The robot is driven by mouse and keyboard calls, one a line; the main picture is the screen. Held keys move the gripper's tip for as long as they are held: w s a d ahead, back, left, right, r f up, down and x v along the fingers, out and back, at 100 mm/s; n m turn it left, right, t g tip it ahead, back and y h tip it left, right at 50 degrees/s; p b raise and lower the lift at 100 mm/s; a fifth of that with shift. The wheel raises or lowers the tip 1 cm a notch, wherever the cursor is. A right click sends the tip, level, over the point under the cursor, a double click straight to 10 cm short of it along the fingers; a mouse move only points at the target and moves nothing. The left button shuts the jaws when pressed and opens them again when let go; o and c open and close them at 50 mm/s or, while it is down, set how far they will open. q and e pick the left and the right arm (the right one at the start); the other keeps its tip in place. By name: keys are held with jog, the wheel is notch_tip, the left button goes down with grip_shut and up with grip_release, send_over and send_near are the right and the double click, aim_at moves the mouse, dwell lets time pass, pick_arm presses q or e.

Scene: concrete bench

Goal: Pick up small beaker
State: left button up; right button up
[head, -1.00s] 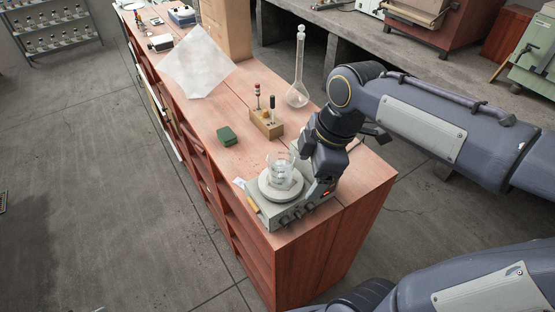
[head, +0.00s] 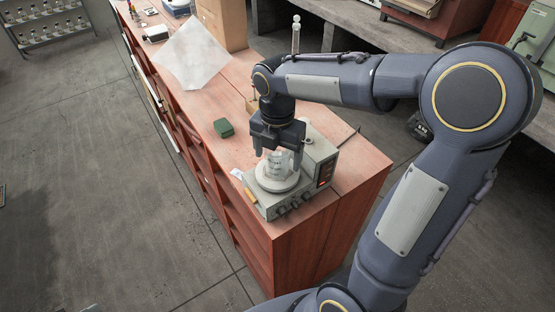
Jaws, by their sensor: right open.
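The small glass beaker (head: 275,169) stands upright on the round pale plate (head: 272,183) of a grey stirrer-like device (head: 277,206) near the front end of the wooden bench. My right gripper (head: 277,156) points down over the beaker, with its dark fingers on either side of the upper part. The fingers are open, and I cannot tell whether either one touches the glass. The gripper body hides part of the beaker's rim. My left gripper is not in view.
A white sheet (head: 193,55) and a cardboard box (head: 222,22) are farther back.

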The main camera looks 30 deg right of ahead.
jog(key=shift+f, duration=0.55)
jog(key=c, duration=1.1)
jog(key=shift+r, duration=0.15)
jog(key=shift+c, duration=0.2)
